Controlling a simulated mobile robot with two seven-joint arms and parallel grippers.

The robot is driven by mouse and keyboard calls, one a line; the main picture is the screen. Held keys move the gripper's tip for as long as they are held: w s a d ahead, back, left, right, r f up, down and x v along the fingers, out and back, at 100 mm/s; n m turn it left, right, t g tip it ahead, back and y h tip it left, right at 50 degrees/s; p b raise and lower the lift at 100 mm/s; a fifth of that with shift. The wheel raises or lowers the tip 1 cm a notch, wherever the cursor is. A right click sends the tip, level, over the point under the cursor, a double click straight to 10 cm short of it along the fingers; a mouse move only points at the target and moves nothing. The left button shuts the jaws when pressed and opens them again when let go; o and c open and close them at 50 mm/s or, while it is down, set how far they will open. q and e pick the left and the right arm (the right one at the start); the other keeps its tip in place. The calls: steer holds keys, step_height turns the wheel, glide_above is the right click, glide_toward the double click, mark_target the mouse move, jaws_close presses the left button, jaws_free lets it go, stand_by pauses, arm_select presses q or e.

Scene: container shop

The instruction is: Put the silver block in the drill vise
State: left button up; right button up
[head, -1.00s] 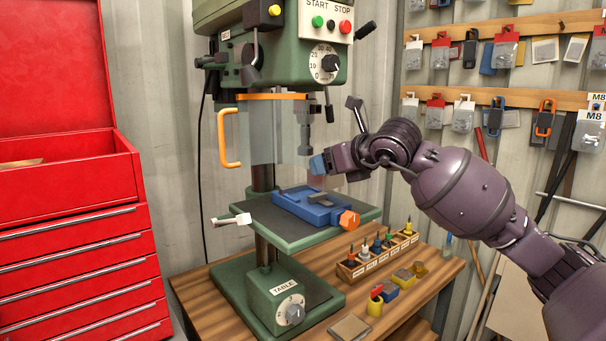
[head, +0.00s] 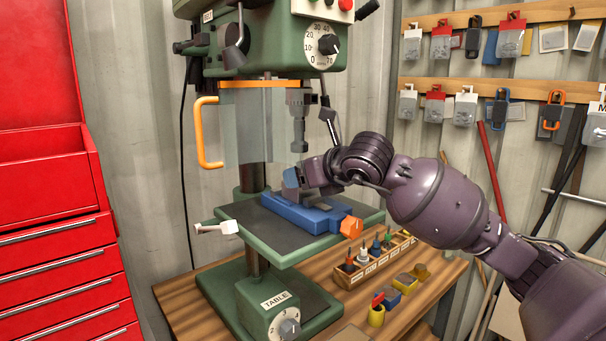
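The blue drill vise (head: 288,208) sits on the dark drill-press table, with an orange hex knob (head: 351,227) at its right end. My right gripper (head: 291,186) is low over the back of the vise, just in front of the column. Its blue-tipped end points down left, and I cannot tell whether it touches the vise. Its fingers are too small and overlapped to tell open from shut, or whether they hold anything. A small grey piece (head: 322,206) shows on top of the vise; I cannot tell whether it is the silver block or a vise part. My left gripper is not in view.
The drill chuck (head: 298,130) and clear guard with an orange handle (head: 206,133) hang above the table. A white lever (head: 217,228) sticks out left. A wooden bit rack (head: 352,273) and small yellow and blue bins stand on the bench. A red tool cabinet (head: 50,240) is at left.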

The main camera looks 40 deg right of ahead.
steer(key=shift+s+a+r, duration=0.1)
steer(key=shift+s+a, duration=0.05)
steer(key=o, duration=0.7)
steer(key=shift+f, duration=0.2)
steer(key=o, duration=0.4)
steer(key=shift+o, duration=0.2)
steer(key=shift+r, duration=0.1)
steer(key=shift+r, duration=0.15)
steer(key=p+v, duration=0.1)
steer(key=v, duration=0.9)
steer(key=shift+s, duration=0.25)
steer(key=shift+v, duration=0.75)
